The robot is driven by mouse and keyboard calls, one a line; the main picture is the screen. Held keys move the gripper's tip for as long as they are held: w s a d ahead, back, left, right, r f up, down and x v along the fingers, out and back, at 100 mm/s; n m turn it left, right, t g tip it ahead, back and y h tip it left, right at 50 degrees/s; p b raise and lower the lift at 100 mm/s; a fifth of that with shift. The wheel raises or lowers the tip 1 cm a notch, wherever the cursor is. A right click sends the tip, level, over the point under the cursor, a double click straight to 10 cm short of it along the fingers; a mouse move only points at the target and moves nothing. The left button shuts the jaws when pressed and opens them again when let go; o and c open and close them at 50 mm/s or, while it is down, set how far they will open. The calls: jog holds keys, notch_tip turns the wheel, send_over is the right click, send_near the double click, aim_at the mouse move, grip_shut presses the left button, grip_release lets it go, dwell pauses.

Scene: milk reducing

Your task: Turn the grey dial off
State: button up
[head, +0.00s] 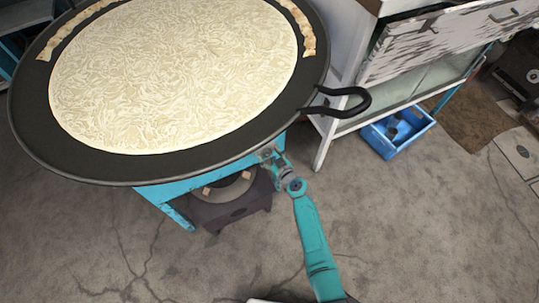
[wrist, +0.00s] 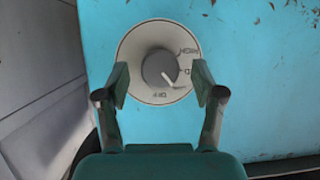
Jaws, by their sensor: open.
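The grey dial (wrist: 159,68) sits at the centre of a round white plate (wrist: 135,42) on a blue panel. Its white pointer line points to the lower right, between markings on the plate. The small lettering is blurred. My gripper (wrist: 158,80) is open, with one finger on each side of the dial and a gap between each finger and the knob. In the head view my gripper (head: 268,155) is at the blue stand, below the pan's right edge. The dial is hidden in the head view.
A large black pan (head: 95,170) with a pale flat layer in it overhangs the blue stand (head: 180,188). Its black handle (head: 352,103) juts right. A dark burner-like unit (head: 232,205) is under the stand. A blue bin (head: 385,140) lies right, by a white cabinet (head: 345,60).

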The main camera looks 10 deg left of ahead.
jog(key=shift+w+a+f, duration=0.1)
jog(key=shift+w+a, duration=0.1)
jog(key=shift+w, duration=0.05)
jog(key=c, duration=1.1)
jog(key=shift+c, duration=0.2)
jog(key=m, duration=0.1)
jog(key=m+y, duration=0.1)
jog(key=shift+w+d+m+g+y, duration=0.1)
jog(key=shift+d+m+g+y, duration=0.05)
jog(key=shift+m+g+y, duration=0.2)
jog(key=shift+f+m+g+y, duration=0.1)
jog(key=shift+m+g+y, duration=0.25)
jog(key=shift+m+y, duration=0.8)
jog(key=shift+m+h, duration=0.3)
jog(key=shift+m, duration=0.1)
